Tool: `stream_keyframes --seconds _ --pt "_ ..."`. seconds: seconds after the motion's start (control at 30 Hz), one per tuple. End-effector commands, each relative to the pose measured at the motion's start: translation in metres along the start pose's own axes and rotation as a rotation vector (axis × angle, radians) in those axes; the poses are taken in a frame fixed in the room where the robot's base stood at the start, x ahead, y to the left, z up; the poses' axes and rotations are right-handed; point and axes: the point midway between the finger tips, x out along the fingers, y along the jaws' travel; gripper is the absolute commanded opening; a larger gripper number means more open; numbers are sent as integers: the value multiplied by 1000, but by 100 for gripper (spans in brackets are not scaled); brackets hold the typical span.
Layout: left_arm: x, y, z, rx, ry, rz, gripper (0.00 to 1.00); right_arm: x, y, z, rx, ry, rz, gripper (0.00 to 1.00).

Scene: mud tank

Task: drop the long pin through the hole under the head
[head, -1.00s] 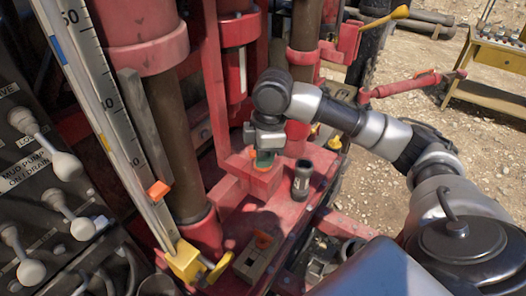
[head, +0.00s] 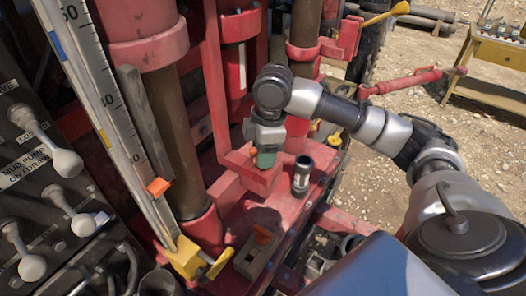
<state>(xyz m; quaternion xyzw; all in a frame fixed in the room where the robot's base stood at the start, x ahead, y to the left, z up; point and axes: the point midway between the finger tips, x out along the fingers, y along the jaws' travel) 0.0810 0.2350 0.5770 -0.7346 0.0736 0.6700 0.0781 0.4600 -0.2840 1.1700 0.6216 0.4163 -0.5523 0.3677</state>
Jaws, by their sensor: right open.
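My right gripper (head: 266,150) points down over a red block (head: 247,172) on the rig, at the picture's middle. It is open. Something green (head: 266,158) shows at its fingertips; I cannot tell whether it is part of the gripper or a separate thing. No long pin can be made out clearly. An orange-topped piece (head: 263,235) stands in a grey slotted block (head: 255,257) on the red deck, in front of the gripper. The hole under the head is not clearly visible. My left gripper is not in view.
A dark cylinder with a pale band (head: 302,175) stands on the red deck, right of the gripper. A brown column (head: 172,140) and a scale mast (head: 100,90) rise at left, beside a lever panel (head: 40,190). A yellow table (head: 490,65) stands at far right.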

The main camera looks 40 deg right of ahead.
Motion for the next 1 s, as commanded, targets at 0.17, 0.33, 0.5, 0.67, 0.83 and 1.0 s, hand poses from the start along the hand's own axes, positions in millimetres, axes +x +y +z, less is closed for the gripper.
stream_keyframes --seconds 0.17,0.33,0.5,0.67,0.83,1.0 --pt "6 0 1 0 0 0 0 -30 1 0 -1 3 8 48" --pt "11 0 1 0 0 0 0 -65 1 0 0 4 7 48" --pt "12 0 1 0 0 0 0 -92 1 0 0 2 5 48" --pt "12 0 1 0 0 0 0 -102 0 0 0 1 2 48" --pt "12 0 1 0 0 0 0 -103 0 0 0 0 1 48" --pt "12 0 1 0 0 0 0 -102 0 0 0 1 2 48"
